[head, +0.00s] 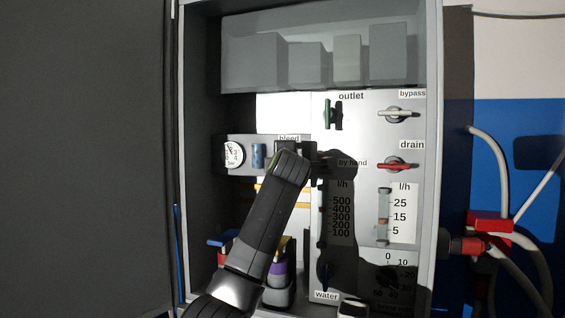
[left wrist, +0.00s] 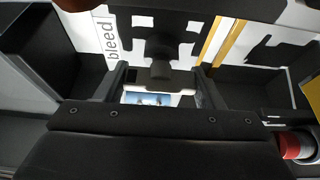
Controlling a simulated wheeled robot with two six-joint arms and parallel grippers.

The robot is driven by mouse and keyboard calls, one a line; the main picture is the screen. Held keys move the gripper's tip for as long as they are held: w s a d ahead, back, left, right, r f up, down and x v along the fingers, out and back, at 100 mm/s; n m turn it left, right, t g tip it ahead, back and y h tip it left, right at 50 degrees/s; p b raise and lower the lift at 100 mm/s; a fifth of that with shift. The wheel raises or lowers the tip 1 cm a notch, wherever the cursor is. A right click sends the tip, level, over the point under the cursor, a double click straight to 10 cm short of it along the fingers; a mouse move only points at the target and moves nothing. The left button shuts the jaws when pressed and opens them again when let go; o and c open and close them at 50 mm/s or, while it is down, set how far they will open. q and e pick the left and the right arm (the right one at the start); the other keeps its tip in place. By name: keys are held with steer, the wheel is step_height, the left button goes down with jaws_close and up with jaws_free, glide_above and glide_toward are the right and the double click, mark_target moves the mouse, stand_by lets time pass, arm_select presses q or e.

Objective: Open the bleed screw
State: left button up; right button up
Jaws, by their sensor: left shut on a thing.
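The "bleed" label (head: 289,138) is on the panel just above my left gripper (head: 296,150), whose arm comes up from the lower left. The label also shows in the left wrist view (left wrist: 111,38). The bleed screw is mostly hidden behind the gripper in the head view. In the left wrist view, a dark part (left wrist: 160,72) lies between the two fingers of my left gripper (left wrist: 162,85), which is shut on it at the bleed point. How far the screw is turned cannot be seen. My right gripper is not in view.
A pressure gauge (head: 233,154) and a blue cylinder (head: 258,156) sit left of the gripper. To the right are a green outlet handle (head: 328,114), a bypass lever (head: 398,114), a red drain lever (head: 394,165) and a flow meter (head: 383,218). Cabinet walls enclose the panel.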

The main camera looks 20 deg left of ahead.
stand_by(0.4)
arm_select(q)
steer(key=o, duration=1)
steer(key=shift+s+d+f+b, duration=0.1)
steer(key=shift+s+d+b, duration=0.1)
steer(key=shift+s+b, duration=0.2)
steer(key=b+v, duration=0.6)
steer(key=v, duration=1)
steer(key=shift+s+b, duration=0.25)
steer(key=shift+b, duration=0.05)
